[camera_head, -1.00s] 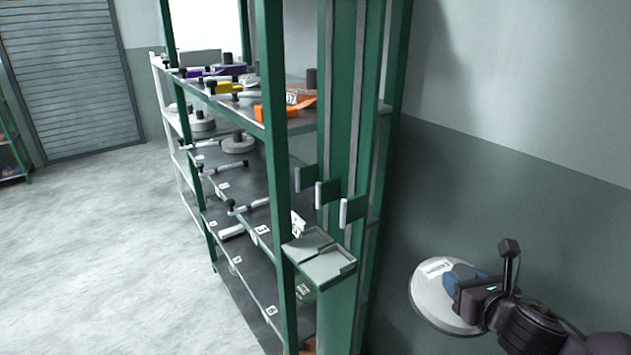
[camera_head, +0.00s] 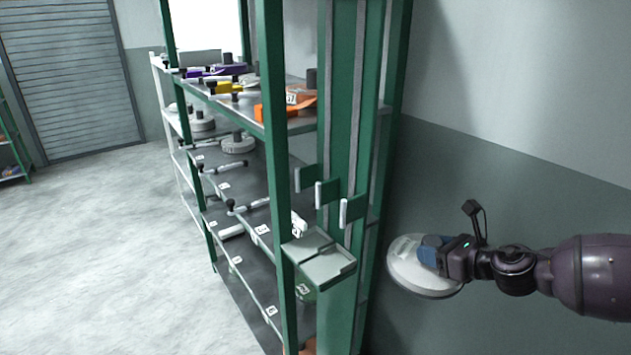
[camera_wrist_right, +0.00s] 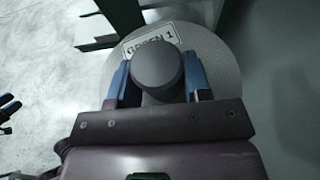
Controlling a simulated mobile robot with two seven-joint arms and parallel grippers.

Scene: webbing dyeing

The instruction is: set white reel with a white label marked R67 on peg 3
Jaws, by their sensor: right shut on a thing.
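My right gripper (camera_head: 438,255) is shut on the dark knob (camera_wrist_right: 158,68) at the hub of a white reel (camera_head: 412,278). Its blue fingers lie on both sides of the knob in the right wrist view (camera_wrist_right: 158,82). The reel also shows there (camera_wrist_right: 205,62), with a white label (camera_wrist_right: 151,40) that seems to read "GREEN 1"; I cannot make out R67. The reel is in the air, right of the green rack post. Three white-tipped pegs (camera_head: 320,194) stick out of that post; no numbers on them are legible.
A small grey tray (camera_head: 322,268) is fixed to the post below the pegs. The green shelving (camera_head: 268,150) holds purple, yellow and orange items and grey reels (camera_head: 238,144). Number cards (camera_head: 263,229) mark shelf edges. A wall (camera_head: 540,180) stands behind the reel. The floor at left is clear.

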